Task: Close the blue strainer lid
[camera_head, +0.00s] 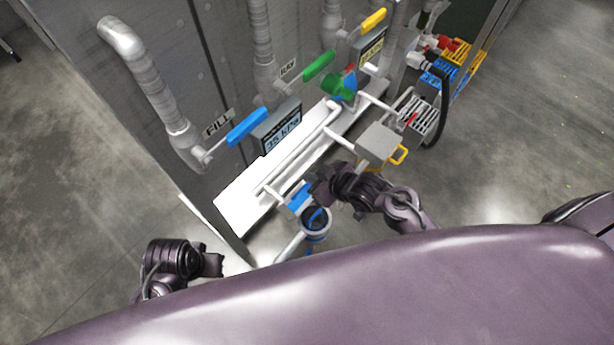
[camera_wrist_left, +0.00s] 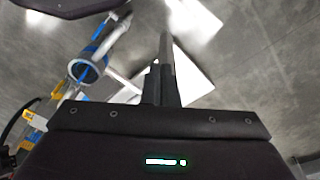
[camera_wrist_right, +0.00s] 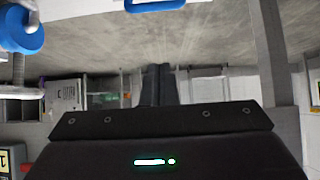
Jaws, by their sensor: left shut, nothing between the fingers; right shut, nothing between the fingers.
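The blue strainer (camera_head: 315,232) is a pale pipe body with a blue ring around its round mouth, low in the middle of the head view. It also shows in the left wrist view (camera_wrist_left: 88,70), with a dark opening and a blue bar across it. A blue piece (camera_head: 299,198), perhaps the lid, stands beside the ring; its exact angle is unclear. My right gripper (camera_head: 318,186) is shut and empty, close to this blue piece; I cannot tell whether they touch. My left gripper (camera_head: 217,264) is shut and empty, left of the strainer and apart from it.
A grey wall panel carries a blue FILL handle (camera_head: 247,127), a green handle (camera_head: 319,66) and a yellow handle (camera_head: 373,20). A gauge display (camera_head: 283,130) sits beside them. A white board (camera_head: 240,203) and pipes lie behind the strainer. Blue and yellow crates (camera_head: 437,75) stand at the upper right.

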